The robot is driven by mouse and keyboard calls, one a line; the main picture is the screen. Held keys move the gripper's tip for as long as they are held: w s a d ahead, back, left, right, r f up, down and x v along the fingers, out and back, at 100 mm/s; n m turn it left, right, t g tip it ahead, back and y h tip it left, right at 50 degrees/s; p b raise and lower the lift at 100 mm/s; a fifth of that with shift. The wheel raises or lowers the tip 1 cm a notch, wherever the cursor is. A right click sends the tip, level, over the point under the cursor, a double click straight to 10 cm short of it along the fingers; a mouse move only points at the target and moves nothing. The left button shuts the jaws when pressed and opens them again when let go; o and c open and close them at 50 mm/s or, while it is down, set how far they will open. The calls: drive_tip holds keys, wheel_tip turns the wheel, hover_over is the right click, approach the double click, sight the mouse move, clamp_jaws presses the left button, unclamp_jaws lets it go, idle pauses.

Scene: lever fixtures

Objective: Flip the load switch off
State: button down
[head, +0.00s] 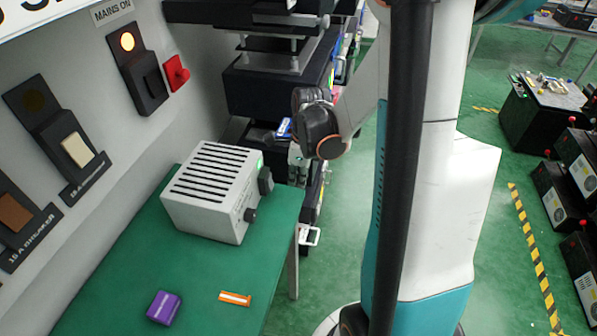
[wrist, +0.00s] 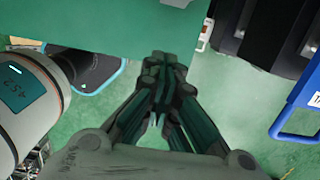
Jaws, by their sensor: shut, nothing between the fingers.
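A light grey slotted box (head: 212,190) stands on the green table. Its right face carries a black switch-like part (head: 265,181) with a small green light above it, and a black knob (head: 250,215) lower down. No readable label shows which part is the load switch. My gripper (head: 298,156) hangs past the table's far right edge, to the right of the box and apart from it. In the wrist view my gripper (wrist: 160,62) has its fingers together and empty, pointing toward the green table edge. The box's controls are not recognisable there.
A purple block (head: 163,308) and an orange piece (head: 235,298) lie on the table (head: 115,270).

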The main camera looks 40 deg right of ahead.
sight(271, 182)
drive_tip(key=f, duration=0.2)
drive_tip(key=w+f+b, duration=0.1)
drive_tip(key=shift+a, duration=0.3)
drive_tip(key=shift+w+a, duration=0.75)
drive_tip(key=shift+w, duration=0.05)
drive_tip(key=shift+w+a, duration=0.25)
drive_tip(key=shift+w, duration=0.1)
drive_tip(key=shift+w+a+f+b, duration=0.2)
drive_tip(key=shift+w+f+b, duration=0.1)
drive_tip(key=shift+b, duration=0.3)
drive_tip(key=shift+r, duration=0.2)
drive_tip(key=shift+r+p, duration=0.65)
drive_tip(key=shift+r, duration=0.1)
